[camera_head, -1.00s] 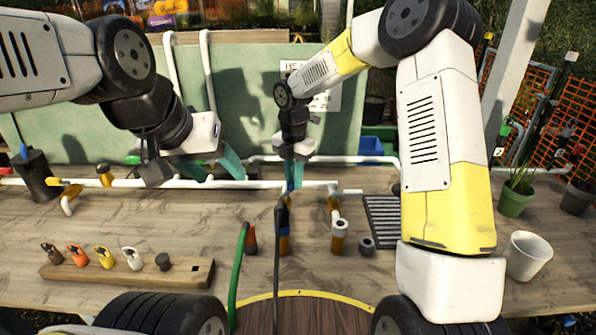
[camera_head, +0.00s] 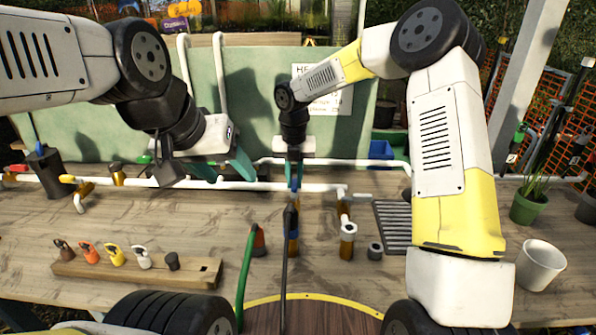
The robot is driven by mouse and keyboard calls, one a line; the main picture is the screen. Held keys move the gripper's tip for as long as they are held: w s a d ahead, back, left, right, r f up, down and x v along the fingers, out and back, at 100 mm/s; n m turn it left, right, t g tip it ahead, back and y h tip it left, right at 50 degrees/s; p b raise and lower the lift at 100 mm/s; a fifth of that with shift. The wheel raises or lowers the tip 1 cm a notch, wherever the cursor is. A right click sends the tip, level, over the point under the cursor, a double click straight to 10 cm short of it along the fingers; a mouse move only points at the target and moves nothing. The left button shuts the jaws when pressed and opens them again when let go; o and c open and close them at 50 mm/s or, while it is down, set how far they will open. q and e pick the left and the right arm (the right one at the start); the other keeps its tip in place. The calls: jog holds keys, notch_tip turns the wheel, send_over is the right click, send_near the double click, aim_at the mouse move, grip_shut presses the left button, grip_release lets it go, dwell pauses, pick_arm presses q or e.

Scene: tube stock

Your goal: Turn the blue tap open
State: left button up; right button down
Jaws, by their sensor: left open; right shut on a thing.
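The blue tap (camera_head: 295,187) is on the white pipe (camera_head: 245,186) near the middle of the bench, partly hidden by my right gripper. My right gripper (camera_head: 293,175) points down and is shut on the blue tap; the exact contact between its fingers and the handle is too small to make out. My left gripper (camera_head: 222,172) is open and empty. It hangs near the pipe to the left of the tap, its teal fingers apart. In this view it overlaps the pipe, and I cannot tell whether it touches it.
A red tap (camera_head: 17,168) and a yellow tap (camera_head: 68,179) are further left. A wooden board (camera_head: 210,270) with several coloured fittings lies in front. A green hose (camera_head: 245,275) and a dark rod rise centrally. A drain grate (camera_head: 395,225) and white pot (camera_head: 541,265) are right.

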aim_at(294, 183)
jog(key=shift+r, duration=0.1)
jog(key=c, duration=1.4)
grip_release()
jog(key=shift+o, duration=0.2)
notch_tip(294, 183, up, 8)
jog(key=shift+f, duration=0.15)
